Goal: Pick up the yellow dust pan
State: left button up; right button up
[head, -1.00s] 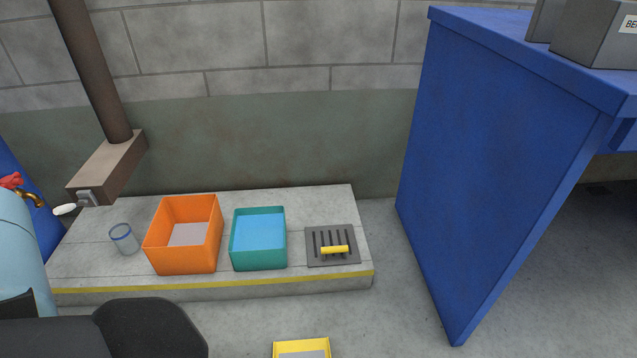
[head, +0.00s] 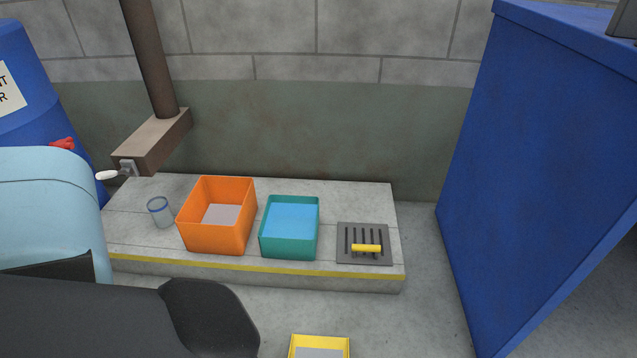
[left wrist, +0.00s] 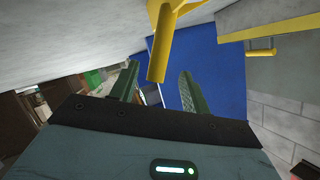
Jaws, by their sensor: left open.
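A yellow pan with a grey inside, which looks like the yellow dust pan (head: 319,341), lies on the floor at the bottom edge of the head view, mostly cut off. In the left wrist view, a yellow handle-like part (left wrist: 159,50), probably the dust pan's, comes down from the top edge. Its end appears between the two green fingers of my left gripper (left wrist: 158,78). The fingers are apart; I cannot tell how far the handle is from them, and no contact is clear. My right gripper is in neither view.
A low concrete step (head: 150,258) holds a glass (head: 160,212), an orange bin (head: 216,238), a teal bin (head: 289,246) and a grate with a yellow handle (head: 366,248). A blue bench side (head: 530,170) stands at right. Bare floor (head: 425,320) lies between.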

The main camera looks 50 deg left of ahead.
pick_arm(q)
jog(key=b+x, duration=0.1)
jog(key=x, duration=0.1)
jog(key=b+x, duration=0.1)
jog(key=shift+w+f, duration=0.25)
jog(key=shift+f, duration=0.3)
jog(key=shift+w+d, duration=0.2)
jog(key=shift+w, duration=0.15)
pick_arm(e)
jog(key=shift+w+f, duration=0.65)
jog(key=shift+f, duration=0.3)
pick_arm(q)
jog(key=shift+c, duration=0.4)
jog(key=c, duration=0.9)
grip_shut()
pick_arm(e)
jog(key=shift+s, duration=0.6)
